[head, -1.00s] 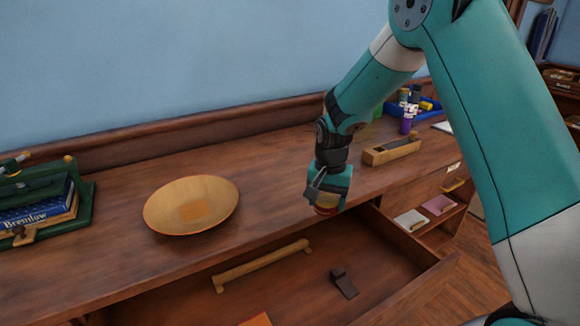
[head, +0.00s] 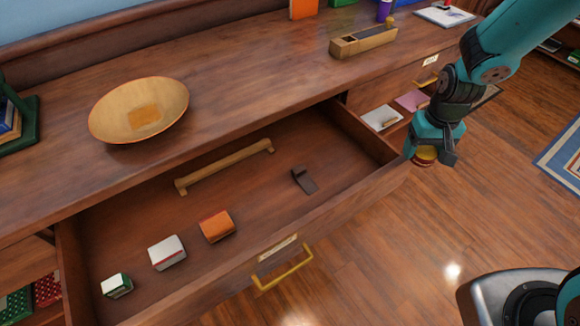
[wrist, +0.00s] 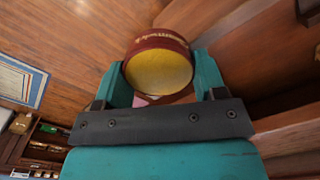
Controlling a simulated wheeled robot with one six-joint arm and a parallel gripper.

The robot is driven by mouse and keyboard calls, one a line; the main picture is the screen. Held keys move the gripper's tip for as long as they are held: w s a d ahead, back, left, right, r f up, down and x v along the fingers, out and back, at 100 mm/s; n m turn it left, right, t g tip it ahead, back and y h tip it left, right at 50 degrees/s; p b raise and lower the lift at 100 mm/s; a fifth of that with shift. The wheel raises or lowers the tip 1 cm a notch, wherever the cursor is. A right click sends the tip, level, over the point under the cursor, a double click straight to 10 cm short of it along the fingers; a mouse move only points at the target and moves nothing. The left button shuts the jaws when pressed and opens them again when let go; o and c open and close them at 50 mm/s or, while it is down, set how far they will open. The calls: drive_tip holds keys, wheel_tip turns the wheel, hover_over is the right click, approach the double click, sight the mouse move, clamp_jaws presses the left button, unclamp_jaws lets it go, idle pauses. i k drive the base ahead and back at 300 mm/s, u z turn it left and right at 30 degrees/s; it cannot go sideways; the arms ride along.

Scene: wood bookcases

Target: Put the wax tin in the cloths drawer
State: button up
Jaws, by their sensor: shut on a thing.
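My gripper (head: 433,148) is shut on the wax tin (head: 425,155), a small round tin with a yellow face and a dark red band. They hang in the air near the right front corner of the open drawer. In the wrist view the tin (wrist: 158,70) sits between both fingers. The wide open drawer (head: 345,205) has a gold handle and a label too small to read. I cannot tell which is the cloths drawer.
Inside the open drawer are a wooden bar (head: 225,167), a dark wedge (head: 304,180), an orange block (head: 216,226), a white box (head: 167,252) and a green-and-white box (head: 117,286). A bowl (head: 140,108) and a wooden plane (head: 363,40) stand on the counter. Folded pieces (head: 382,118) lie right.

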sight(266, 205)
drive_tip(key=z, duration=2)
drive_tip(key=k, duration=1.1)
drive_tip(key=u, duration=2)
drive_tip(key=i, duration=0.5)
drive_tip(key=z, duration=0.05)
